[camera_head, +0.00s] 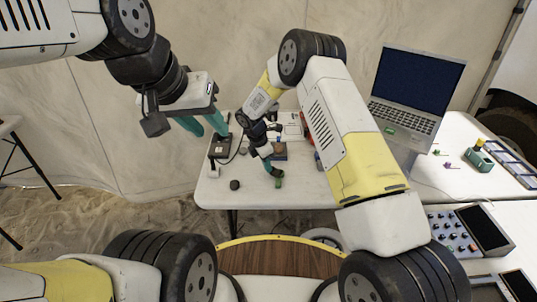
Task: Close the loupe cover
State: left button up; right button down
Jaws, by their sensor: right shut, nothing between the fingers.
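I cannot tell for certain which item is the loupe or its cover. A small dark round item (234,185) lies on the white table (255,194) near its front left. My right gripper (274,172) is low over the table's middle, pointing down, fingers together and holding nothing. A small green item (279,182) shows right by its fingertips; whether they touch is unclear.
A laptop (414,93) stands open at the right. A green holder (478,160) and a control panel (467,232) are farther right. The table's front middle is clear.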

jog(key=shift+w+d+m+g, duration=0.3)
jog(key=shift+w+m, duration=0.1)
jog(key=shift+m, duration=0.7)
jog(key=shift+w+d+m+g, duration=0.25)
jog(key=shift+w+m, duration=0.15)
jog(key=shift+m, duration=0.7)
jog(key=shift+w+d, duration=0.2)
jog(key=shift+d, duration=0.05)
dwell(0.5)
dwell(0.6)
